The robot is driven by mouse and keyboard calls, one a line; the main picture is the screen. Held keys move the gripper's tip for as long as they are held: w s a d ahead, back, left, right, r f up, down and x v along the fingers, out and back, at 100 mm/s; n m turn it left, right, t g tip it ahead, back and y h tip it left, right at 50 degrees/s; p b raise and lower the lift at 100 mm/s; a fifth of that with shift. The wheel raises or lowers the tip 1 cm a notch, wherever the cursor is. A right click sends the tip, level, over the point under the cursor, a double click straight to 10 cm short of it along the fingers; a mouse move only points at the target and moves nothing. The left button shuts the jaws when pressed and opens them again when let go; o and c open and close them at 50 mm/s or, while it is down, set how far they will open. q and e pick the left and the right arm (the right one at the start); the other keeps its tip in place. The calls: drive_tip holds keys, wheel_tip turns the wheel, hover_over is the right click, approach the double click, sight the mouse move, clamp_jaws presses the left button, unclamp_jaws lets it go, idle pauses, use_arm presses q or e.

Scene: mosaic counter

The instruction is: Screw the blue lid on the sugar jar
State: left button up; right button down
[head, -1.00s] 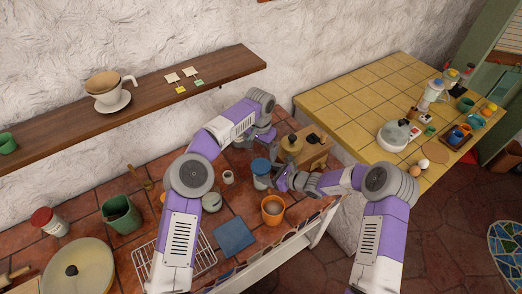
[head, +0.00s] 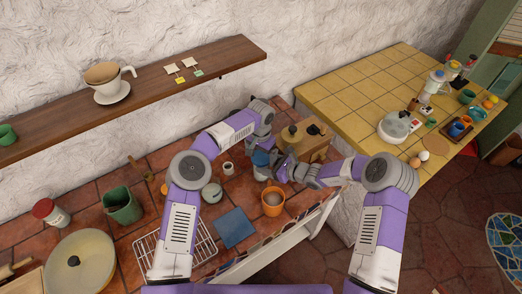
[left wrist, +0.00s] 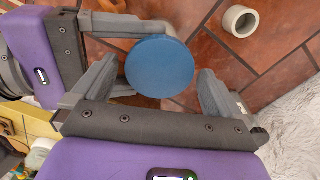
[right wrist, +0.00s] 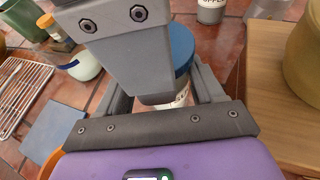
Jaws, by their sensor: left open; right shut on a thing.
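The sugar jar (right wrist: 182,98) is a white container with dark lettering, standing on the tiled counter; its label is partly hidden. The round blue lid (left wrist: 160,68) sits on top of the jar, and it also shows in the right wrist view (right wrist: 182,48). I cannot tell how tightly it is seated. My left gripper (left wrist: 157,76) is open above, with its fingers on either side of the lid and gaps showing. My right gripper (right wrist: 178,92) is shut on the jar's body below the lid. In the head view the arms partly cover the jar (head: 261,172).
An orange mug (head: 272,203) stands close in front of the jar.

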drive_tip(key=shift+r, duration=0.1)
use_arm(q)
drive_tip(key=c, duration=1)
drive_tip(key=shift+m, duration=1.7)
drive_tip(key=shift+c, duration=0.2)
drive_tip(key=o, duration=1)
drive_tip(key=shift+o, duration=0.2)
drive_tip(key=shift+r, duration=0.15)
drive_tip(key=shift+r, duration=2.15)
